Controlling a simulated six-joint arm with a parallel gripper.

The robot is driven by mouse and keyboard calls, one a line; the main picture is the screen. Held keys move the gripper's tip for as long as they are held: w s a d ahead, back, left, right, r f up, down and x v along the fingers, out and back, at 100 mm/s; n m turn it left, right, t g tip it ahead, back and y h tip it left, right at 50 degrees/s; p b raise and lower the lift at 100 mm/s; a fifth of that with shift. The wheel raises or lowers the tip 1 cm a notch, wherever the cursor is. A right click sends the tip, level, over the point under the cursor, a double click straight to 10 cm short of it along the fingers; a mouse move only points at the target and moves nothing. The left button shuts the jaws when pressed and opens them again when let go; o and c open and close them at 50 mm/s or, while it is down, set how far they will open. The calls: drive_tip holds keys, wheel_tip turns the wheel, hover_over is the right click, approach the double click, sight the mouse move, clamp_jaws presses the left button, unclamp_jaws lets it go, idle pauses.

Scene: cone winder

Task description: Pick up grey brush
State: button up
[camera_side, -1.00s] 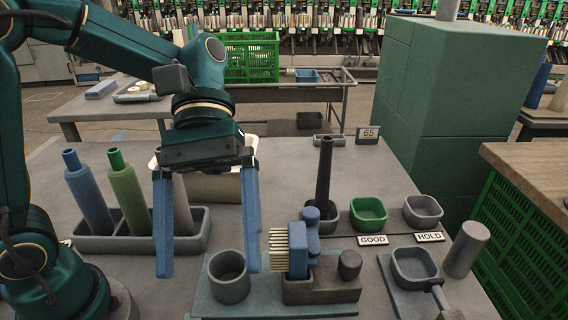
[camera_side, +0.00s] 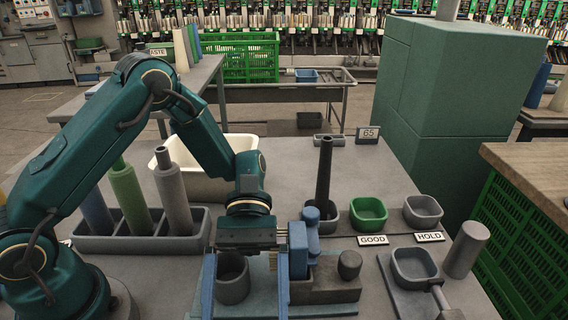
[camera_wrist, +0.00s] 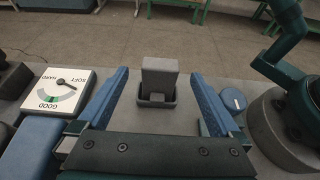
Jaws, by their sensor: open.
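In the wrist view a grey block-like thing (camera_wrist: 159,76) stands upright in a small dark holder (camera_wrist: 157,100) on the bench. It may be the grey brush, but no bristles show on it. My gripper (camera_wrist: 160,84) is open, and this thing appears between its fingers, ahead of them, with nothing held. In the side view my gripper (camera_side: 246,298) points down at the bench front, its fingertips near or past the bottom edge.
A grey rack (camera_side: 140,243) holds several tubes at left. In the wrist view, a dial (camera_wrist: 60,90) is left and a blue cylinder (camera_wrist: 234,99) right.

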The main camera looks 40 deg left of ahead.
drive_tip(key=shift+x, duration=3.35)
drive_tip(key=c, duration=1.5)
drive_tip(key=shift+o, duration=0.2)
drive_tip(key=shift+r, duration=0.1)
drive_tip(key=shift+r, duration=0.8)
wheel_tip(320, 180, up, 2)
drive_tip(key=shift+r, duration=0.15)
drive_tip(key=w+a+r, duration=0.6)
drive_tip(key=a+r, duration=0.1)
drive_tip(key=a, duration=0.3)
